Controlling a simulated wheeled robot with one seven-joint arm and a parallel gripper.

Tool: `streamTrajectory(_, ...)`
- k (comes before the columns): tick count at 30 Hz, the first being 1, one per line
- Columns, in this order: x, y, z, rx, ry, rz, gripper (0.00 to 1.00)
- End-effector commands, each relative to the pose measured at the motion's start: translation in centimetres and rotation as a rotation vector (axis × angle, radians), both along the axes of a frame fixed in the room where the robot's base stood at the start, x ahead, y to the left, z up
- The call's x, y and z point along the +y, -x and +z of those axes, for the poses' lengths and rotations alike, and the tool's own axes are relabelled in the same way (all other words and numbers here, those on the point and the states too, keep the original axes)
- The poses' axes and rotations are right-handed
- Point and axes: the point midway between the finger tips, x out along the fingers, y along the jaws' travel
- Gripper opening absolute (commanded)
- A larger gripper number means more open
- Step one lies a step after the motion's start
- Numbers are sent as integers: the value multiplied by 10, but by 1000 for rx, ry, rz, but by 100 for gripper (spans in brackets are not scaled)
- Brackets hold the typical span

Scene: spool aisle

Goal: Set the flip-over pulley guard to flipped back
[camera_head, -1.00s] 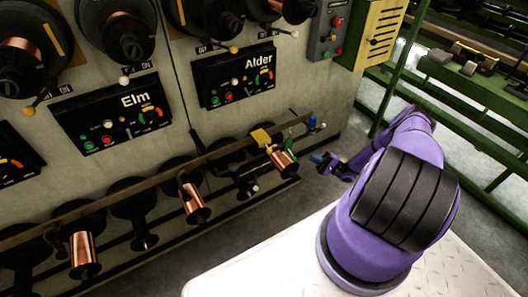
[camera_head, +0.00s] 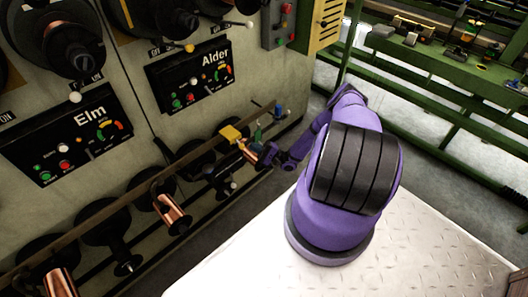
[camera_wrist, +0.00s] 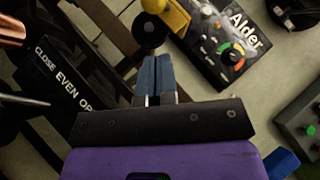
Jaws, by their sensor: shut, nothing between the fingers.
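A small yellow piece (camera_head: 229,134), which looks like the pulley guard, sits on the long rail below the Alder panel. It also shows at the top of the wrist view (camera_wrist: 172,14), beside a round black part with a pale centre (camera_wrist: 150,28). I cannot tell from these frames exactly how it is tilted. My gripper (camera_head: 268,153) is close to the rail's right end, just right of the yellow piece and the copper spool (camera_head: 250,154). In the wrist view the blue-grey fingers (camera_wrist: 155,62) are shut and empty, pointing towards the black part and apart from the yellow piece.
The Alder panel (camera_wrist: 222,42) and the Elm panel (camera_head: 76,135) are on the machine face. A black plate lettered "CLOSE EVEN" (camera_wrist: 62,78) lies left of my fingers. Copper spools (camera_head: 171,214) hang along the rail. A green bench (camera_head: 450,75) stands right, with open floor before it.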

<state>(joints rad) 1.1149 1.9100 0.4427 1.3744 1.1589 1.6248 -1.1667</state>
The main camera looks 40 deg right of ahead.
Motion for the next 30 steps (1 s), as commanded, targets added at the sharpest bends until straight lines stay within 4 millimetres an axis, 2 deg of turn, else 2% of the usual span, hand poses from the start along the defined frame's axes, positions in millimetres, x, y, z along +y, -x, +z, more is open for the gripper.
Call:
streamTrajectory(6, 23, 4, 17, 1, -1, 1, 0)
streamTrajectory(12, 31, 5, 22, 0, 0, 0, 0)
streamTrajectory(23, 31, 5, 22, 2, 0, 0, 0)
streamTrajectory(30, 22, 7, 27, 69, 3, 0, 0)
